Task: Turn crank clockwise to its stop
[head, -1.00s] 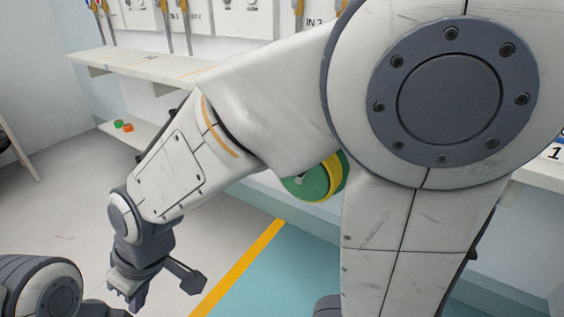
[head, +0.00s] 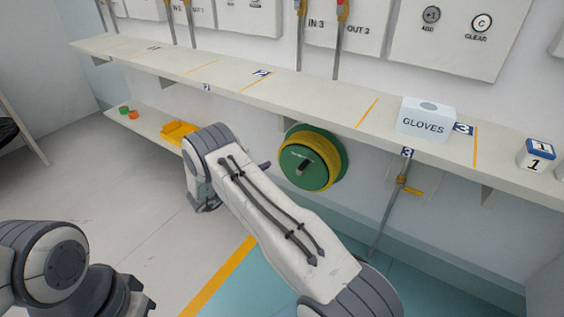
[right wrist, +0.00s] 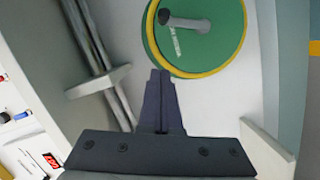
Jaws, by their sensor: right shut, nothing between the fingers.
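The crank is a green disc with a yellow rim (head: 311,181), mounted on the wall below the long shelf in the head view. A short dark handle (head: 303,167) stands out from its face. In the right wrist view the disc (right wrist: 213,42) fills the top middle, and the grey handle (right wrist: 184,22) is near its upper left. My right gripper (right wrist: 160,73) is shut and empty, its fingertips just below the disc's rim in that picture; I cannot tell the gap in depth. In the head view my right forearm mostly hides it. My left gripper (head: 141,296) is partly visible at lower left, its jaws unclear.
The shelf (head: 230,90) runs above the crank, with a GLOVES box (head: 425,121) and a numbered block (head: 536,155). A yellow tray (head: 177,132) and small round pieces sit on a lower shelf at left.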

